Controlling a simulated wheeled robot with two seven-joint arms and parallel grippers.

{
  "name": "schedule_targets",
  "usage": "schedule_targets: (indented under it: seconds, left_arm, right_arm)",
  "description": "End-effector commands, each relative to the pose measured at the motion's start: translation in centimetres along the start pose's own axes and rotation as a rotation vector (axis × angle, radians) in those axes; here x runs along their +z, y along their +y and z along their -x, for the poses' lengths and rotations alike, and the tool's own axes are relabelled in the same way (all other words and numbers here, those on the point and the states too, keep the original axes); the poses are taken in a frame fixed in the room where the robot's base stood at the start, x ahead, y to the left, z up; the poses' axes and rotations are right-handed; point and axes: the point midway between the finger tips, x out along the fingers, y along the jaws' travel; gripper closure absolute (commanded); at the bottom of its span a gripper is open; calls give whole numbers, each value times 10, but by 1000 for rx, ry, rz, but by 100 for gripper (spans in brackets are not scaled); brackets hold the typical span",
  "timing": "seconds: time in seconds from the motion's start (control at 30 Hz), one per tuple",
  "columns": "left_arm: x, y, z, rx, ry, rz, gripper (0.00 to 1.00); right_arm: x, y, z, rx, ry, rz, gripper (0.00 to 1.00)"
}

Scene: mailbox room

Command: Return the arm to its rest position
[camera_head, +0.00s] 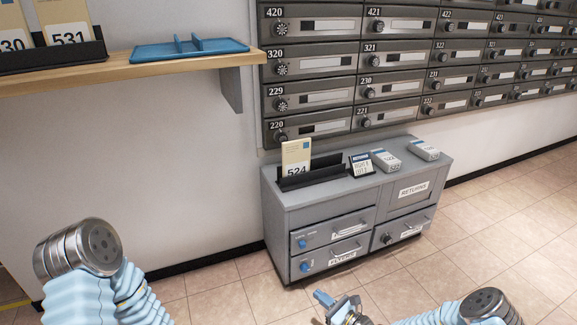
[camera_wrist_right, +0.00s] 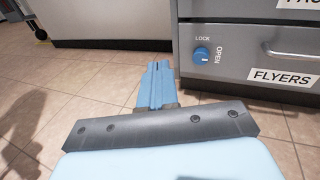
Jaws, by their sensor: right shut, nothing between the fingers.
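My right gripper (camera_head: 324,299) is low in the head view, in front of the grey cabinet and above the tiled floor. Its blue fingers are together and empty. It also shows in the right wrist view (camera_wrist_right: 158,72), left of the drawer labelled FLYERS and apart from it. My left arm (camera_head: 95,265) comes in at the lower left of the head view. The left gripper does not show.
The grey cabinet (camera_head: 278,230) stands against the wall with its drawers shut. On it are a black holder (camera_head: 312,176) with card 524 and several small boxes. Mailboxes (camera_head: 310,65) hang above. A wooden shelf (camera_head: 130,70) holds a blue tray (camera_head: 190,50). Floor in front is clear.

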Motion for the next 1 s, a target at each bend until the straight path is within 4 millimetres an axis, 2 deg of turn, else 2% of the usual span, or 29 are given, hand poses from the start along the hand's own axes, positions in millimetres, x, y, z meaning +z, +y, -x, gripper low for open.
schedule_targets:
  seconds: [0.03,0.07,0.1,0.17,0.2,0.3,0.4,0.5,0.6,0.7,0.8,1.0]
  left_arm:
    - [0,4,9,1,-1,-1,39]
    - [0,6,12,1,-1,-2,39]
    - [0,8,17,1,-1,-2,39]
    - [1,11,23,2,-2,-4,39]
    - [1,13,28,3,-3,-4,39]
    - [2,19,40,4,-4,-7,39]
    - [2,24,51,6,-6,-9,39]
    - [3,28,59,7,-7,-11,39]
    - [4,31,64,8,-8,-12,39]
    - [4,32,66,8,-8,-13,39]
    - [4,32,66,8,-8,-13,39]
    - [4,32,66,8,-8,-13,39]
  right_arm:
    - [13,39,1,153,36,47,100]
    - [16,65,5,256,64,83,100]
    - [18,99,16,398,108,140,100]
    - [19,146,41,617,182,250,100]
    - [18,172,64,765,238,344,100]
    - [11,207,129,1083,369,634,100]
    - [11,206,178,1292,451,970,100]
    - [22,191,199,1386,465,1288,100]
    - [37,180,203,1402,431,1530,100]
    - [50,177,200,1389,389,1674,100]
    - [54,176,199,1377,365,1734,100]
    - [54,176,198,1375,361,1742,100]
